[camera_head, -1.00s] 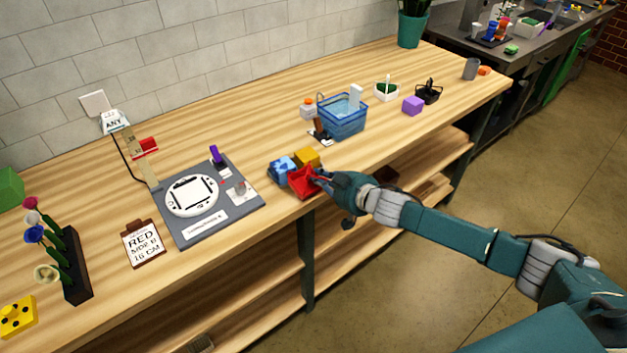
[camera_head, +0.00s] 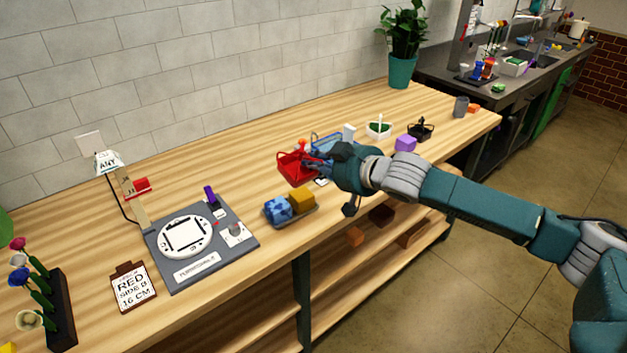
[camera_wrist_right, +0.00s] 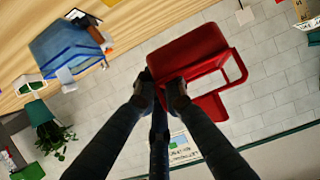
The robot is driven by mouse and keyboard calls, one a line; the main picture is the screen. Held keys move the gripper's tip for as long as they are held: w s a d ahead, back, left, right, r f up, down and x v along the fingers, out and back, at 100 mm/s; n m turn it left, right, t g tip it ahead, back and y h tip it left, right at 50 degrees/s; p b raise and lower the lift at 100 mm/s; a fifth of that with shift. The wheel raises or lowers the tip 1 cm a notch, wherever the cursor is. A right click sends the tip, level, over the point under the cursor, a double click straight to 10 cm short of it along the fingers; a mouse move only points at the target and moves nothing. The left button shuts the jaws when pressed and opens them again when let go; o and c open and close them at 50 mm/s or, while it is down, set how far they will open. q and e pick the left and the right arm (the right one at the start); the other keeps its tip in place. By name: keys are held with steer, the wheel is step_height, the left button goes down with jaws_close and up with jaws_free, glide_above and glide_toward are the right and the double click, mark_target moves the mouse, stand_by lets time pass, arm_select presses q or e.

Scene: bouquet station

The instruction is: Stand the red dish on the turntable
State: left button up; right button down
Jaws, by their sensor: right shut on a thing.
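The red dish (camera_head: 297,168) is in my right gripper (camera_head: 322,168), held up above the worktop in front of the blue basket. In the right wrist view the dish (camera_wrist_right: 190,52) shows large, with the fingertips (camera_wrist_right: 162,90) of the right gripper shut on its near edge. The turntable (camera_head: 186,236) is a white round plate with a dark-lined square on its top, set in a grey base (camera_head: 180,272) at the left of the worktop. The dish is to the right of it and apart from it. My left gripper is not in view.
A tray with a blue block (camera_head: 278,209) and a yellow block (camera_head: 302,199) sits right of the turntable. A blue basket (camera_head: 328,143) is behind my right gripper. A post with a red slider (camera_head: 137,188) stands behind the turntable.

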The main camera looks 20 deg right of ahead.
steer(key=shift+r, duration=0.65)
steer(key=s+a+f+n+g+y+b, duration=0.1)
steer(key=s+a+f+n+g+y, duration=0.15)
steer(key=s, duration=1.15)
steer(key=s+a+f+n+g+y+b, duration=0.1)
steer(key=s+f+n+g+y+b, duration=0.2)
steer(key=s, duration=1.1)
steer(key=w+d+r+m+t+h+p, duration=0.1)
steer(key=w, duration=0.8)
steer(key=w+d+r+m+t+h+p, duration=0.1)
steer(key=w+r+m+t+h, duration=0.1)
steer(key=w, duration=0.7)
steer(key=w+d+r+m+t+h+p, duration=0.1)
steer(key=w+r+m+t+h+p, duration=0.1)
steer(key=w, duration=0.7)
steer(key=shift+w+d, duration=0.1)
steer(key=shift+w, duration=0.15)
steer(key=shift+w+d+r+m+t+h, duration=0.2)
steer(key=shift+w+r+m+t+h, duration=0.05)
steer(key=shift+w+r, duration=0.05)
steer(key=shift+f, duration=0.1)
